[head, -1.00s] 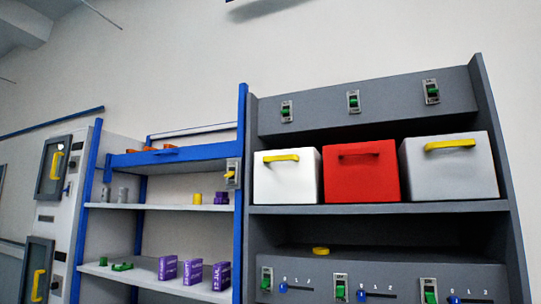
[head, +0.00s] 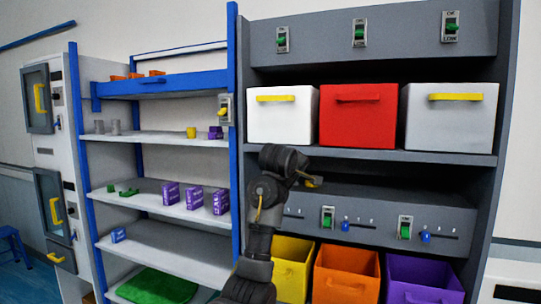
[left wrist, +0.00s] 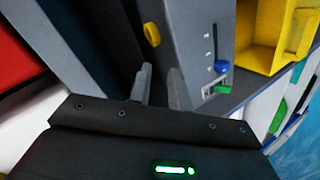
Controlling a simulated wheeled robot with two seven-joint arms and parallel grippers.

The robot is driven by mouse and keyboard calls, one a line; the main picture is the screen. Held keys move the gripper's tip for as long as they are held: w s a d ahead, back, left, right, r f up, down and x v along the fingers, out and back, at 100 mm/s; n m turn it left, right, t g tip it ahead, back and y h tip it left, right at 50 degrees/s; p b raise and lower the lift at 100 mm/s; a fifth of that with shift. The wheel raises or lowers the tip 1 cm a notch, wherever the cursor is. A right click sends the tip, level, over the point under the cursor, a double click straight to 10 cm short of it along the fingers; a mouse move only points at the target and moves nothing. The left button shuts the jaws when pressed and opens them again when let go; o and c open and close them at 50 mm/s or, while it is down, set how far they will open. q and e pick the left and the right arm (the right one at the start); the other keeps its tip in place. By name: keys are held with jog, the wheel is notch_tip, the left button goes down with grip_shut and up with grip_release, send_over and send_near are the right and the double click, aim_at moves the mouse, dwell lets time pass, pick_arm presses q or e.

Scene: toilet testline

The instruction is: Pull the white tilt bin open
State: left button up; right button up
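The white bin (head: 284,122) with a yellow bar handle (head: 284,98) stands at the left end of the grey rack's upper shelf. Its front is upright, flush with its neighbours, and it looks closed. My left gripper (head: 313,183) is below the bins, in front of the gap under the shelf, apart from the white bin and its handle. In the left wrist view the left gripper's two fingers (left wrist: 161,88) are a little apart with nothing between them. My right gripper is not in view.
A red bin (head: 358,117) and a grey bin (head: 452,118) stand right of the white one. The shelf edge (head: 400,156) lies between my gripper and the bins. Yellow (head: 291,268), orange (head: 346,275) and purple (head: 420,282) bins are lower. Blue-framed shelves (head: 160,140) stand left.

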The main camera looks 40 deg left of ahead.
pick_arm(q)
jog(key=s+a+r+n+t, duration=0.1)
jog(key=s+r+n, duration=0.15)
jog(key=r, duration=0.55)
jog(key=s+a+r+n+t, duration=0.15)
jog(key=s+r, duration=0.25)
jog(key=r, duration=0.4)
jog(key=n+y+p, duration=0.1)
jog(key=n, duration=0.1)
send_near(269, 98)
jog(key=p+x, duration=0.3)
jog(key=x, duration=0.1)
jog(key=p+x, duration=0.3)
jog(key=x, duration=0.2)
jog(key=shift+w+a+r, duration=0.2)
jog(key=shift+w+a+f+p, duration=0.15)
jog(key=shift+w+f+p, duration=0.2)
jog(key=shift+w, duration=0.25)
jog(key=shift+c, duration=0.3)
grip_shut()
